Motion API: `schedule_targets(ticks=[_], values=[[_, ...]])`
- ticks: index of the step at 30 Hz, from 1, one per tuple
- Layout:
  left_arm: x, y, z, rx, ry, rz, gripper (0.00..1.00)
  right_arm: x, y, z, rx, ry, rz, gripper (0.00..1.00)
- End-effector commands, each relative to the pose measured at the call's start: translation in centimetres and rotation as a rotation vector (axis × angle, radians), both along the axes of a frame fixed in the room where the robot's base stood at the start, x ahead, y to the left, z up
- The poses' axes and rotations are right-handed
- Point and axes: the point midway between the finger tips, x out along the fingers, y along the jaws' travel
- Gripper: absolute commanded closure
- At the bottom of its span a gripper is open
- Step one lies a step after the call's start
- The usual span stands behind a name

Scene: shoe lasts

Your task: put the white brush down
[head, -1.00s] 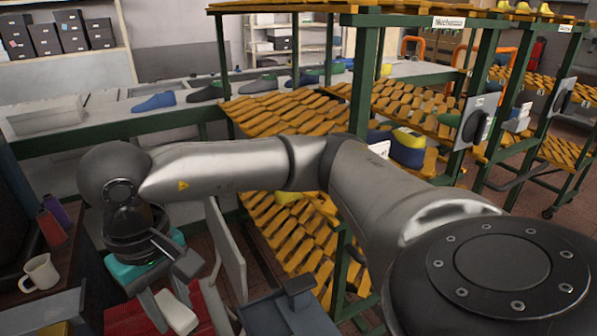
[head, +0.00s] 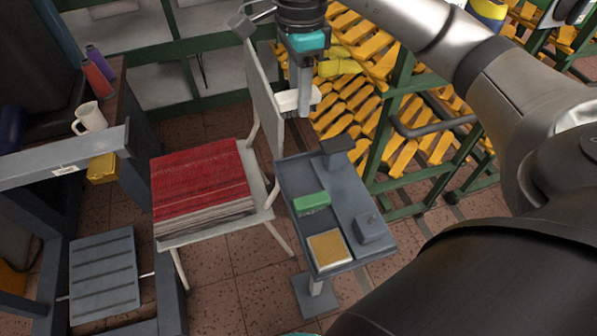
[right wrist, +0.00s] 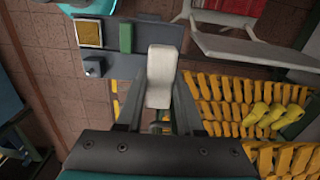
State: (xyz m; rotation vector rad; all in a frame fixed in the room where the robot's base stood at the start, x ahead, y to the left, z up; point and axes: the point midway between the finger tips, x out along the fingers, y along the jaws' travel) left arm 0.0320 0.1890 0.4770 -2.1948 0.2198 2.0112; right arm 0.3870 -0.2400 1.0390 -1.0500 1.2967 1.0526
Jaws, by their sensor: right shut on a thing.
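The white brush (head: 290,100) is held in my right gripper (head: 303,98), at the top middle of the head view. In the right wrist view the white brush (right wrist: 163,72) sits between the two fingers (right wrist: 160,100), which are shut on it. The brush is in the air, beyond the far edge of a grey tray stand (head: 338,202) and touching nothing else that I can see. Its bristles cannot be made out. My left gripper is not in view.
The tray holds a green brush (head: 312,203), a yellow-topped block (head: 329,249) and a grey block (head: 372,229). A chair (head: 262,100) with a red stack (head: 200,185) stands left of it. A green-framed rack (head: 397,125) is at the right. Bare tray shows in between.

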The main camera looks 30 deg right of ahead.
Motion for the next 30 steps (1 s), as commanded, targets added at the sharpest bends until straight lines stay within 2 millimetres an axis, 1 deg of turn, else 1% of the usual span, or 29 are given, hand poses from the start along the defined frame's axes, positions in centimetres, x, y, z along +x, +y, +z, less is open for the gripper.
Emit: schedule_targets(ticks=[2, 5, 12, 15, 18, 21, 26, 29, 30], values=[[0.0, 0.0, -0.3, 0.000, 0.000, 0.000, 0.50, 0.0, -0.1, -0.8, 0.001, 0.005, -0.025, 1.00], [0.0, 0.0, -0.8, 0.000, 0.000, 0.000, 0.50, -0.1, -0.2, -2.9, 0.001, 0.007, -0.031, 1.00], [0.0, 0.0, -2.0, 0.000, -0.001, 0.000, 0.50, -0.2, -0.1, -9.4, 0.000, 0.008, -0.028, 1.00], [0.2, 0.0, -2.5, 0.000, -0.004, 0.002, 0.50, -0.1, -0.1, -12.0, 0.000, 0.007, -0.027, 1.00], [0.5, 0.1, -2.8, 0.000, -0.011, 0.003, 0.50, -0.1, -0.1, -14.0, 0.001, 0.006, -0.026, 1.00], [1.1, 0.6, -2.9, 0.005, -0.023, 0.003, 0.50, 0.0, -0.1, -15.2, 0.001, 0.004, -0.026, 1.00], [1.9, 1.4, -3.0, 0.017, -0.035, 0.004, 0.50, 0.0, -0.1, -16.1, 0.000, 0.002, -0.026, 1.00], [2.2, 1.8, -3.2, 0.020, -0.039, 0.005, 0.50, -0.1, -0.1, -17.3, 0.000, 0.004, -0.026, 1.00], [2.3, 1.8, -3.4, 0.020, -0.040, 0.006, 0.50, -0.1, -0.1, -18.0, 0.001, 0.006, -0.026, 1.00]])
